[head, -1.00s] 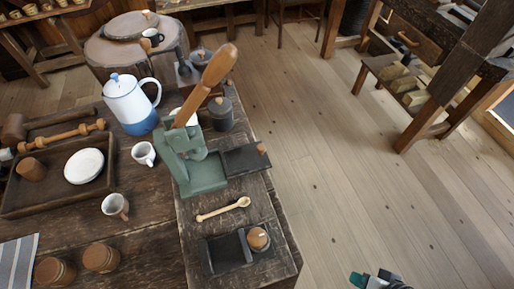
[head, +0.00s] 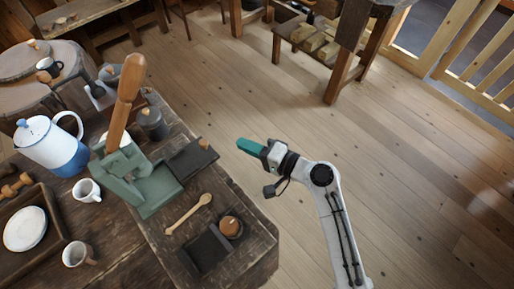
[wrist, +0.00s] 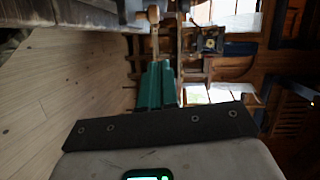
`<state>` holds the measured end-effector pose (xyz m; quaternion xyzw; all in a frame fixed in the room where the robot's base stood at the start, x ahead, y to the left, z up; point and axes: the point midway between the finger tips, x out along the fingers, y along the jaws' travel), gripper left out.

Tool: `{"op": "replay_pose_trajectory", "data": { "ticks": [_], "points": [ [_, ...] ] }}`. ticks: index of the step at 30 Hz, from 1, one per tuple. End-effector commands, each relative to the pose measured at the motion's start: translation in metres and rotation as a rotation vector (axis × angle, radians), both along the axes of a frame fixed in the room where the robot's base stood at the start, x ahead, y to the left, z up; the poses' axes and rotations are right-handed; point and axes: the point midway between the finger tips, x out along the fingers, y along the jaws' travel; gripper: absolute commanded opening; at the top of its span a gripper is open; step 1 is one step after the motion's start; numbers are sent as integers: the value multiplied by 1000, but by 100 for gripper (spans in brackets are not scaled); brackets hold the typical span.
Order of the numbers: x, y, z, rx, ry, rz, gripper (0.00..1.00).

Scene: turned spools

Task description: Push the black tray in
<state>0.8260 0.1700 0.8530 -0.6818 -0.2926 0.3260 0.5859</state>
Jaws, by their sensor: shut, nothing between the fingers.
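The black tray (head: 192,160) sticks out to the right from the base of a green hand press (head: 152,190) on the wooden workbench. A small wooden knob (head: 204,144) is at its outer end. The press has a long wooden lever handle (head: 125,100) standing up. My gripper (head: 240,144) is shut and empty, out over the floor to the right of the tray, apart from it, with its teal fingers pointing left towards the knob end. The wrist view shows the shut fingers (wrist: 160,70); I cannot make out the tray there.
A wooden spoon (head: 188,214) and a dark slab (head: 208,252) beside a round wooden knob (head: 230,227) lie in front of the press. A dark lidded pot (head: 152,124) stands behind it. White cups and a blue-white pot (head: 50,146) are left. Open floor is right.

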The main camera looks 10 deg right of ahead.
Motion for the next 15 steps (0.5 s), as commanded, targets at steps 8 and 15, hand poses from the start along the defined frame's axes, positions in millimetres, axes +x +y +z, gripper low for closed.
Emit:
{"op": "replay_pose_trajectory", "data": {
  "ticks": [8,15],
  "points": [
    [25,44,-4,-2,1,4,0],
    [22,69,-9,-3,0,2,0]
  ]
}}
